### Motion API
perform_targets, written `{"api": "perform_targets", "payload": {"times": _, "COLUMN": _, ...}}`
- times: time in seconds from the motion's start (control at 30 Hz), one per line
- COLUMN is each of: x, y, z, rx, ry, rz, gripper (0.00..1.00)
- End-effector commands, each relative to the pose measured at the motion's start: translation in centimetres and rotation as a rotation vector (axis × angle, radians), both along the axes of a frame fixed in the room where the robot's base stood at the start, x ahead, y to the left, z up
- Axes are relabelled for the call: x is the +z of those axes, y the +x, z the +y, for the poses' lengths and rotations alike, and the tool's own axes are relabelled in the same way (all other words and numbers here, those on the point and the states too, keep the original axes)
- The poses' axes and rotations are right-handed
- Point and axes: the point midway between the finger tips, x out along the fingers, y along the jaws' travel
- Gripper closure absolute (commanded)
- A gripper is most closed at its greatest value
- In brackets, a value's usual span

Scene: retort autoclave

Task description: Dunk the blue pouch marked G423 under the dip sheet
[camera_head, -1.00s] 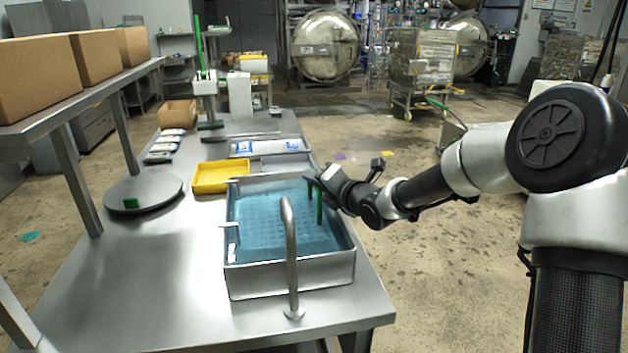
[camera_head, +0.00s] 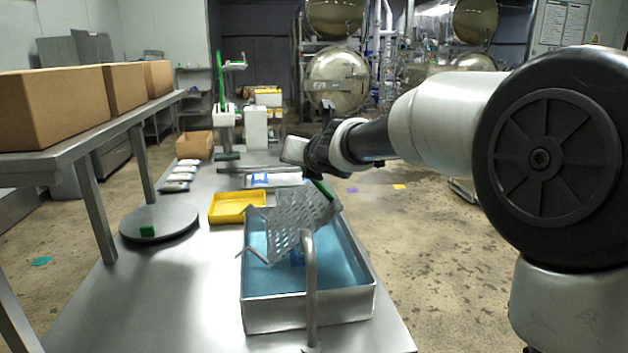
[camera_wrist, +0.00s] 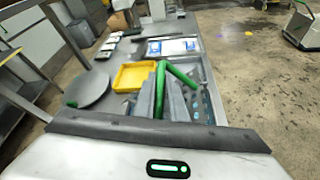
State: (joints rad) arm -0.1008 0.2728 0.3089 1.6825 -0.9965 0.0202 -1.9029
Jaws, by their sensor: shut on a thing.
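My gripper (camera_head: 318,180) is shut on the green handle (camera_head: 322,188) of the dip sheet, a grey perforated metal plate (camera_head: 290,222). The sheet hangs tilted over the steel tank (camera_head: 310,316) of blue water, its lower left edge near the left rim. In the wrist view the green handle (camera_wrist: 161,88) stands in front of my gripper, with part of the perforated sheet beside it. A small dark blue thing (camera_head: 297,258) shows in the water below the sheet, mostly hidden. It may be the blue pouch; no marking G423 is readable.
A curved spout (camera_head: 309,285) stands at the tank's front. A round plate (camera_head: 160,236) with a green block is at left, below a shelf of cartons (camera_head: 52,105). The front-left bench is clear.

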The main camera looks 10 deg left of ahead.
Motion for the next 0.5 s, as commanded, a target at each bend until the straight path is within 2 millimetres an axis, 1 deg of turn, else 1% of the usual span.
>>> {"api": "perform_targets", "payload": {"times": 0.03, "x": 1.2, "y": -0.3, "z": 1.2, "rx": 0.007, "ry": -0.043, "rz": -0.017, "gripper": 1.00}}
{"api": "perform_targets", "payload": {"times": 0.2, "x": 3.4, "y": -1.2, "z": 4.1, "rx": 0.007, "ry": -0.197, "rz": -0.060, "gripper": 1.00}}
{"api": "perform_targets", "payload": {"times": 0.3, "x": 4.5, "y": -1.8, "z": 6.0, "rx": 0.008, "ry": -0.289, "rz": -0.086, "gripper": 1.00}}
{"api": "perform_targets", "payload": {"times": 0.5, "x": 6.0, "y": -3.0, "z": 10.1, "rx": 0.009, "ry": -0.472, "rz": -0.136, "gripper": 1.00}}
